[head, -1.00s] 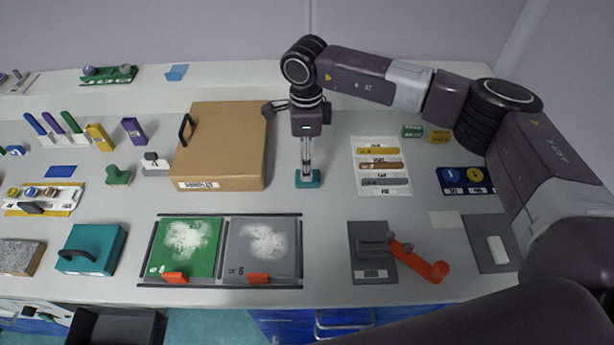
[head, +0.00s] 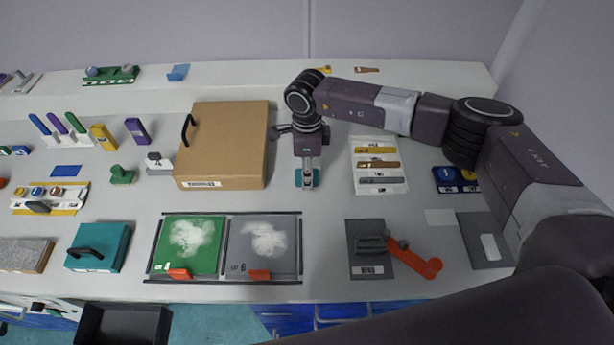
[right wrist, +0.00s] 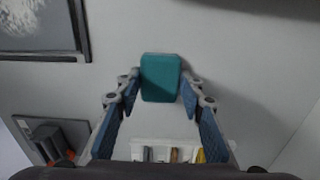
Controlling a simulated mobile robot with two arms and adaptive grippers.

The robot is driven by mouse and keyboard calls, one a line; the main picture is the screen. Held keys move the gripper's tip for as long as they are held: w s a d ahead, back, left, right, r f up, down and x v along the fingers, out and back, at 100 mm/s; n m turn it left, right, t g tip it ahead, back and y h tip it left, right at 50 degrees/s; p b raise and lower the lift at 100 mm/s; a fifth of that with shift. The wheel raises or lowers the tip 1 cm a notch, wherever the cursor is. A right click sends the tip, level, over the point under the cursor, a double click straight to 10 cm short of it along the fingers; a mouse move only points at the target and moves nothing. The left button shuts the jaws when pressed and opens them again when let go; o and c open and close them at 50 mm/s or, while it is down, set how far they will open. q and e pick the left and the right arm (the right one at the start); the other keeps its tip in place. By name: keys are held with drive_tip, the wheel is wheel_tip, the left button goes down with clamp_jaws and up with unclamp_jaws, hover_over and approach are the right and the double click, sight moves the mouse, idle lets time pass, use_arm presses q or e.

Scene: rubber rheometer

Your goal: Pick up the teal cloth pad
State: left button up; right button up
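The teal cloth pad (head: 298,179) is a small block at the centre of the bench, to the right of the tan box. Teal shows on either side of my right gripper's finger. In the right wrist view the pad (right wrist: 160,78) fills the space between the fingertips, one against each side edge, with no clear gap. My right gripper (head: 307,178) points down and looks shut on the pad. The same gripper (right wrist: 161,95) shows both blue-lined fingers. Whether the pad is off the bench cannot be told. My left gripper is not in view.
The tan box (head: 222,140) with a black handle stands close to the left. A white rack of coloured strips (head: 380,185) lies to the right. Green (head: 190,245) and grey (head: 263,240) powder-covered panels lie in front.

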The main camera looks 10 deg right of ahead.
drive_tip(key=shift+c, duration=0.6)
drive_tip(key=shift+r, duration=0.1)
drive_tip(key=shift+w+r, duration=0.1)
drive_tip(key=shift+r, duration=0.5)
wheel_tip(320, 180, up, 19)
drive_tip(key=b, duration=0.5)
drive_tip(key=shift+f, duration=0.15)
